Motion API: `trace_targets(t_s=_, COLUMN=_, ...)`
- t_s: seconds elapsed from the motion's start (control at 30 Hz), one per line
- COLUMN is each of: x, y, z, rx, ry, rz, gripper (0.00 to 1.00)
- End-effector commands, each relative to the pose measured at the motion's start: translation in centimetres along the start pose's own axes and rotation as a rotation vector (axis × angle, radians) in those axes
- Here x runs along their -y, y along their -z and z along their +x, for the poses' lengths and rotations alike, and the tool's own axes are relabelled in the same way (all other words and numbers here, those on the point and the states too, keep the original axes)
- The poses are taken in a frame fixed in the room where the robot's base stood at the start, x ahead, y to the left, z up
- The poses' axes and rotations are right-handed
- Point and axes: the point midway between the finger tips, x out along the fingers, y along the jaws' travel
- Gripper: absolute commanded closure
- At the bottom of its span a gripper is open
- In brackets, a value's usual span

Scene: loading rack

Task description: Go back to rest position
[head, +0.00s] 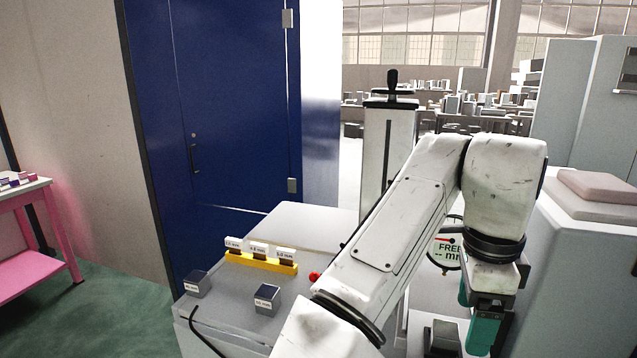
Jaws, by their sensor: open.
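My arm reaches across the right half of the head view, bent at the elbow, with its end pointing down. My gripper (487,335) has teal fingers and hangs low at the right, in front of the white cabinet. It is open, and I see nothing held in it. The fingertips are partly cut off by the lower edge of the picture.
A grey bench (310,222) carries a yellow holder (262,262) with several labelled blocks. Two dark cubes stand in front, one left (197,284) and one right (267,300). A red knob (314,277) and a round gauge (446,250) are near my arm. A pink table (40,265) stands left.

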Motion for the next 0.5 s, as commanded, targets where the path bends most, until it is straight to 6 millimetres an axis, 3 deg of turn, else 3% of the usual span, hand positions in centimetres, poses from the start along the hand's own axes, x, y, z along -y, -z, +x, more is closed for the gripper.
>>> trace_targets(t_s=0.27, x=0.7, y=3.4, z=2.5, rx=-0.073, ry=0.058, rz=-0.046, gripper=0.21)
trace_targets(t_s=0.5, x=1.2, y=8.2, z=5.9, rx=-0.19, ry=0.129, rz=-0.157, gripper=0.21)
